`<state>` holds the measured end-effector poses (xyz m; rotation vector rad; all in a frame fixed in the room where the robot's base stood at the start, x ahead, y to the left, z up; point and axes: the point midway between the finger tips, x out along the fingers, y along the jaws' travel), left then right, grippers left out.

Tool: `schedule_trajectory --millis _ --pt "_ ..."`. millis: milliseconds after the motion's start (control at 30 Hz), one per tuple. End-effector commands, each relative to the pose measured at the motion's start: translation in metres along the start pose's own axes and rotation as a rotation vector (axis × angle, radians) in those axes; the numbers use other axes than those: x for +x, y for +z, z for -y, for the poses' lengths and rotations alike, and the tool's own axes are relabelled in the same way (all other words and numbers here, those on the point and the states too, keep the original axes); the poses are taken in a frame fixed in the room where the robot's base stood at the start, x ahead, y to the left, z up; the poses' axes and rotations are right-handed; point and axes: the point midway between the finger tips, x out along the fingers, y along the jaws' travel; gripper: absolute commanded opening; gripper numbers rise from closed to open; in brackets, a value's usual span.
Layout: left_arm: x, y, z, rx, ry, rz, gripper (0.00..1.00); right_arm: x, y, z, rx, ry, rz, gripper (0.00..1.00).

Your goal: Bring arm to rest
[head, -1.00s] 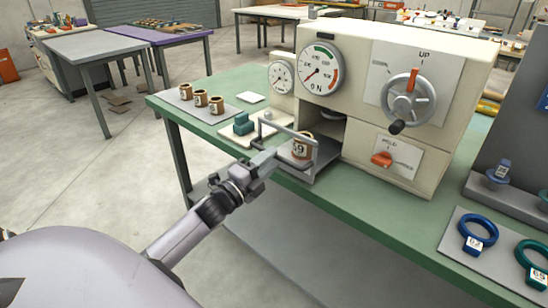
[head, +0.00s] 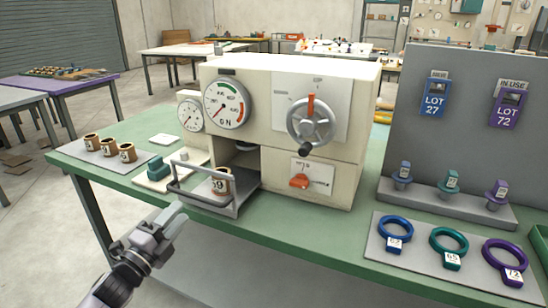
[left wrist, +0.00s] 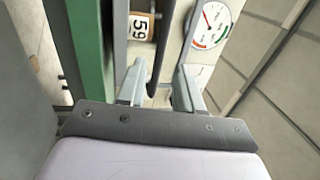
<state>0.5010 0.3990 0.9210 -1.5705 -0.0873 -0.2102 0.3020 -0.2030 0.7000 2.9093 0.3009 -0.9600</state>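My left gripper (head: 176,215) is in front of the machine, just below the drawer's front handle bar (head: 203,203). In the left wrist view its two fingers (left wrist: 158,85) stand apart, with the dark bar showing between them; whether they touch it I cannot tell. The drawer (head: 213,199) is pulled out of the cream machine (head: 285,100). A brown spool marked 59 (head: 221,184) stands in it and also shows in the left wrist view (left wrist: 143,27). My right gripper is not in view.
Several brown spools stand on a grey mat (head: 104,151) at the left. A teal block (head: 155,166) sits beside the drawer. Blue, teal and purple rings lie on a plate (head: 424,262) at the right, before a dark board (head: 460,130). The floor left of the bench is clear.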

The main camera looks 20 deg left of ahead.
Motion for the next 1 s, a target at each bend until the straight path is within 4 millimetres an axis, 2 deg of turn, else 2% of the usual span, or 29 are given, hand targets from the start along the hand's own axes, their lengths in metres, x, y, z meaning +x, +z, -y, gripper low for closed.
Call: schedule_trajectory --millis 133,267,400,500,600,700,800,1000 --pt "-0.005 -0.006 -0.009 -0.045 0.024 0.004 0.35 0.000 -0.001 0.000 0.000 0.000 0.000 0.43" --pt "-0.032 -0.034 -0.048 -0.276 0.142 0.044 0.35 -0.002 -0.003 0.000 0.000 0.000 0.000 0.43" --pt "-0.088 -0.088 -0.106 -0.682 0.349 0.157 0.35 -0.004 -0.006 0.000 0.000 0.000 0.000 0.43" --pt "-0.133 -0.129 -0.138 -0.961 0.493 0.269 0.35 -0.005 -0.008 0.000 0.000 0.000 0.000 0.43" --pt "-0.172 -0.166 -0.156 -1.185 0.610 0.382 0.35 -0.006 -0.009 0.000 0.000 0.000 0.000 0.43" --pt "-0.200 -0.193 -0.165 -1.338 0.689 0.473 0.35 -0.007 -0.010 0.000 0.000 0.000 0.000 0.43" --pt "-0.216 -0.207 -0.169 -1.422 0.731 0.527 0.35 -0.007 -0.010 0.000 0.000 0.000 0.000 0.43" --pt "-0.220 -0.212 -0.170 -1.450 0.745 0.546 0.35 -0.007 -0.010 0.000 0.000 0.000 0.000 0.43"
